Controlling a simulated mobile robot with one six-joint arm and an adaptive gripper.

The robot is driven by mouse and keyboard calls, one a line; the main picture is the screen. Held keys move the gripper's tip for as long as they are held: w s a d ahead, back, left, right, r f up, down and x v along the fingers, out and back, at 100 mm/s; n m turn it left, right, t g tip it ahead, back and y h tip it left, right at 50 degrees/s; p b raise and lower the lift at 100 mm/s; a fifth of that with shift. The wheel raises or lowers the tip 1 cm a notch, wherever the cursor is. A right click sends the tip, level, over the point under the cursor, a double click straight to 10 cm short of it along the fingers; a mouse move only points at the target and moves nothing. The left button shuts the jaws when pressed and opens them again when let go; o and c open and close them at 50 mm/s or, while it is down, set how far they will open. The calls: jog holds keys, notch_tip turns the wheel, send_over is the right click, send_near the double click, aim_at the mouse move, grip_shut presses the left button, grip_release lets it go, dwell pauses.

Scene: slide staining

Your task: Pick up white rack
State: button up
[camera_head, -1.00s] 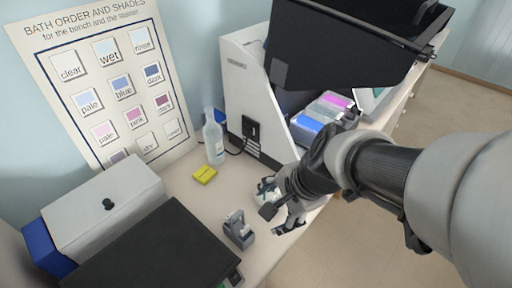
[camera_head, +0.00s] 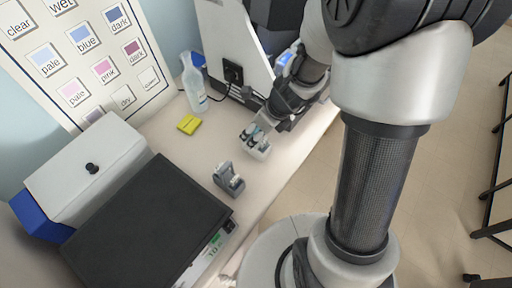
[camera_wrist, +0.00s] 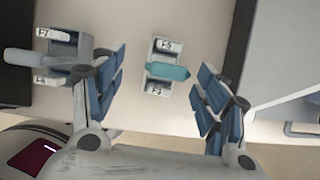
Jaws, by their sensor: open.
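The white rack (camera_head: 256,151) stands on the bench near its front edge in the head view. In the wrist view the white rack (camera_wrist: 163,52) shows two labelled ends with a teal bar (camera_wrist: 167,71) across its middle. My gripper (camera_wrist: 163,66) is open, with blue-padded fingers to the left and right of the rack and a visible gap on each side. In the head view my gripper (camera_head: 262,128) is right at the rack and hides part of it. Contact with the rack cannot be seen.
A grey rack (camera_head: 229,180) stands to the left, also seen in the wrist view (camera_wrist: 62,62). A yellow block (camera_head: 189,124) and a clear bottle (camera_head: 194,84) are behind. A black-topped device (camera_head: 145,230) fills the bench's left; a white machine (camera_head: 232,45) stands behind my gripper.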

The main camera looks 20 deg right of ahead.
jog(key=b+x, duration=0.1)
jog(key=x, duration=0.2)
jog(key=w+b+x, duration=0.1)
jog(key=b+x, duration=0.1)
jog(key=x, duration=0.2)
jog(key=shift+w+d+r, duration=0.15)
jog(key=shift+r, duration=0.15)
jog(key=shift+c, duration=0.2)
jog(key=c, duration=1.4)
jog(key=shift+c, duration=0.2)
notch_tip(320, 180, up, 20)
jog(key=p, duration=1.3)
jog(key=shift+p, duration=0.3)
